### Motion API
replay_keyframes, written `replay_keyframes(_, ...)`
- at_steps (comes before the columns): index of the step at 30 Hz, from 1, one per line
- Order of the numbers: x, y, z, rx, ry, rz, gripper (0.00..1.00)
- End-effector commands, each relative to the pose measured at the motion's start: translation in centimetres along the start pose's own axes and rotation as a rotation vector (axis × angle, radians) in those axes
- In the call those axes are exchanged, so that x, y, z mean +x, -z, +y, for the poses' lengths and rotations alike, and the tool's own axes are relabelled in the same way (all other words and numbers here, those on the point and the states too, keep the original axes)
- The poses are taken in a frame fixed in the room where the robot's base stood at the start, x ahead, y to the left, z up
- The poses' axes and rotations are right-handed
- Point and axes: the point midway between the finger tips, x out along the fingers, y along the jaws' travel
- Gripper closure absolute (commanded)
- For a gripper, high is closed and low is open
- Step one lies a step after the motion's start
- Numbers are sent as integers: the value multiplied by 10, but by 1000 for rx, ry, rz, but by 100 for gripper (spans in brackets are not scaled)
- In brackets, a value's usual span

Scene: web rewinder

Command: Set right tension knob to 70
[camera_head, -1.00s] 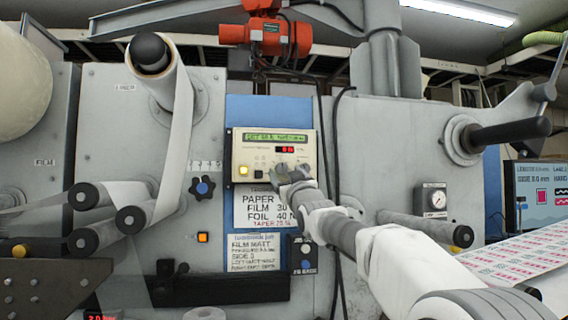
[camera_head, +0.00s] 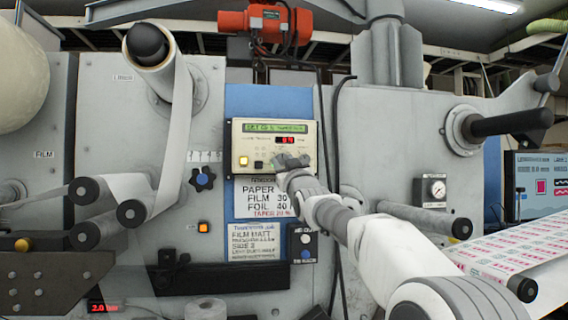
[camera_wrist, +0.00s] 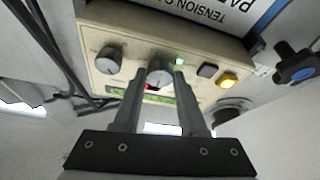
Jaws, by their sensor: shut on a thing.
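The cream tension control box (camera_head: 238,140) has a green text display and red digits, both too small to read surely. It appears upside down in the wrist view, with two round grey knobs. My gripper (camera_wrist: 158,76) is shut on the knob nearer the box's middle (camera_wrist: 160,66), with one finger on each side of it. The other knob (camera_wrist: 108,58) is free, toward the left in the wrist view, which is the right side of the box seen from the front. In the head view my gripper (camera_head: 291,162) hides the knobs.
A lit yellow button (camera_wrist: 228,80) and a black button (camera_wrist: 207,70) sit beside the held knob. A blue-centred star knob (camera_head: 203,178) is left of the box. Paper signs (camera_head: 255,242) and a small switch box (camera_head: 303,243) are below. A black cable hangs at the right.

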Motion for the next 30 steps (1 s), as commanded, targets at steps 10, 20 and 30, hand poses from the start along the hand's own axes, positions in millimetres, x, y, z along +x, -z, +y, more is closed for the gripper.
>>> replay_keyframes(10, -1, -2, -2, 50, -21, 2, 100)
replay_keyframes(20, 1, 2, -4, 227, -91, 0, 100)
replay_keyframes(30, 1, 3, -4, 390, -159, 0, 100)
